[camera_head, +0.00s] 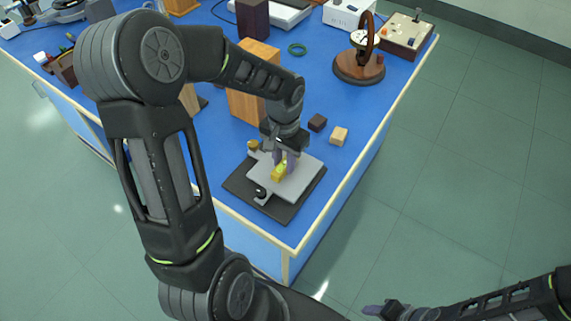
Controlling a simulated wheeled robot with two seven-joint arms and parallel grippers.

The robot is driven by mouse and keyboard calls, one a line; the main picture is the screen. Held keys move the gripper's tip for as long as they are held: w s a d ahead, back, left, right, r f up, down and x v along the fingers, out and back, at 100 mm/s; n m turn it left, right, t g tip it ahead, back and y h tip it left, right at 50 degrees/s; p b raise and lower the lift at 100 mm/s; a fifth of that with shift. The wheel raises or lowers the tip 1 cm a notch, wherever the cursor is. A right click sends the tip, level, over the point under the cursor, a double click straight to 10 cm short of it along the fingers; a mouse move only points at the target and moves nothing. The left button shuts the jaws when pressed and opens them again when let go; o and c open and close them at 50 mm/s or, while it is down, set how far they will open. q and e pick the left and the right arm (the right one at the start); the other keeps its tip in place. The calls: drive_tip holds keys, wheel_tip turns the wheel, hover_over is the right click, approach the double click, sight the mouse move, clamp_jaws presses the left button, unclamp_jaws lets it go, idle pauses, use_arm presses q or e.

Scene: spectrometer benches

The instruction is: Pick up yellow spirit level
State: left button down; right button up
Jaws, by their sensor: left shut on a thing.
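The yellow spirit level (278,174) is a small yellow piece over the grey plate (298,183) of a black-based stand (282,211) near the bench's front corner. My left gripper (282,163) points down and is shut on the spirit level, its fingers hiding part of it. I cannot tell whether the level still touches the plate. My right gripper (382,309) is low at the bottom right, over the floor and away from the bench; its finger opening is not clear.
A dark block (317,122) and a light wooden block (339,136) lie behind the stand. A tall wooden block (243,103) stands left of them. A round wooden instrument (359,67) is at the back right. The blue bench (350,105) has free room around the blocks.

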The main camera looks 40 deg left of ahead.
sight(284, 164)
idle(0.4)
use_arm(q)
wheel_tip(284, 164, up, 10)
drive_tip(key=b, duration=0.1)
idle(0.4)
drive_tip(key=shift+f, duration=0.1)
idle(0.5)
